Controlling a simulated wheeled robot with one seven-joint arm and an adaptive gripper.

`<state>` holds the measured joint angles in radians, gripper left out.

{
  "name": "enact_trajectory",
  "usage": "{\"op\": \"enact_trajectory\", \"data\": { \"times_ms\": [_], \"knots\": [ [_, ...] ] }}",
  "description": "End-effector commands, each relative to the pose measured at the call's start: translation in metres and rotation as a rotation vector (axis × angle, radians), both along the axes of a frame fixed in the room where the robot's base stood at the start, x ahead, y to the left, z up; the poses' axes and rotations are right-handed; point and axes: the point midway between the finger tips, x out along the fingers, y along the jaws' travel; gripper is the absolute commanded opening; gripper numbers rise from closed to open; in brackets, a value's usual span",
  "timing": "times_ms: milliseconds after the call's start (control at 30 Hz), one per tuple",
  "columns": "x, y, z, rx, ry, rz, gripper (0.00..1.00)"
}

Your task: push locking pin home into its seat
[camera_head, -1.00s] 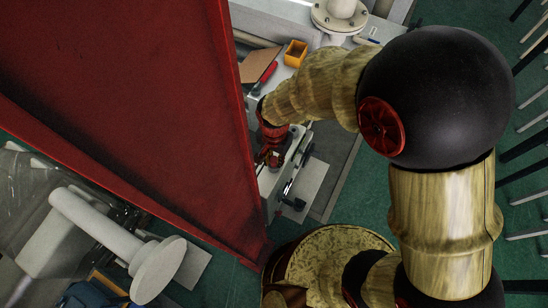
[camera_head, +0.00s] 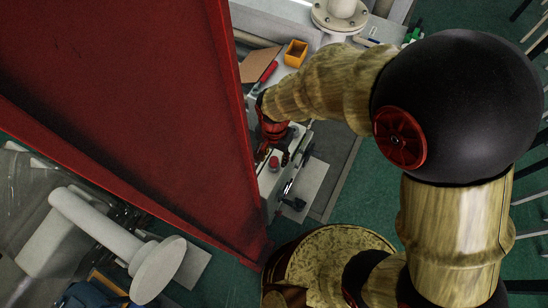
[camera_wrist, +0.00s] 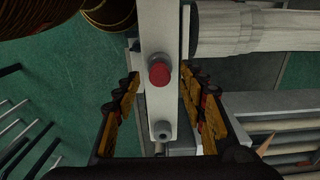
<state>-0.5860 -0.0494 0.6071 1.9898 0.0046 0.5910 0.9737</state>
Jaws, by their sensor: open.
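A red-capped cylindrical part, which looks like the locking pin (camera_wrist: 159,74), stands on a pale bar (camera_wrist: 161,40) in the wrist view. In the head view the red cap (camera_head: 274,163) shows on the pale fixture, just below my gripper (camera_head: 270,135). My gripper (camera_wrist: 160,84) is open in the wrist view, with one yellow-and-black finger on each side of the bar and nothing held between them. A grey round fitting (camera_wrist: 162,129) sits on the same bar nearer the wrist. The pin's seat and how deep the pin sits cannot be made out.
A large red panel (camera_head: 130,110) stands close left of my gripper. A yellow bin (camera_head: 295,53) and a brown board (camera_head: 259,64) lie beyond it. A white flanged pipe (camera_head: 340,15) stands at the back. Green floor (camera_head: 345,195) is open to the right.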

Motion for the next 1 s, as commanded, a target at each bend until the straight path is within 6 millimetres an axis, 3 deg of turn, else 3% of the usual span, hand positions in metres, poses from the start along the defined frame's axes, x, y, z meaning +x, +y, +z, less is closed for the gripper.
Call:
{"op": "enact_trajectory", "data": {
  "times_ms": [200, 433, 633, 1000],
  "knots": [
    [0.001, 0.0, 0.047, 0.003, -0.005, 0.0, 0.42],
    [0.001, 0.0, 0.085, 0.002, -0.004, 0.0, 0.42],
    [0.0, 0.0, 0.098, 0.0, 0.0, 0.0, 0.42],
    [0.0, 0.0, 0.099, 0.0, 0.0, 0.0, 0.42]
  ]
}}
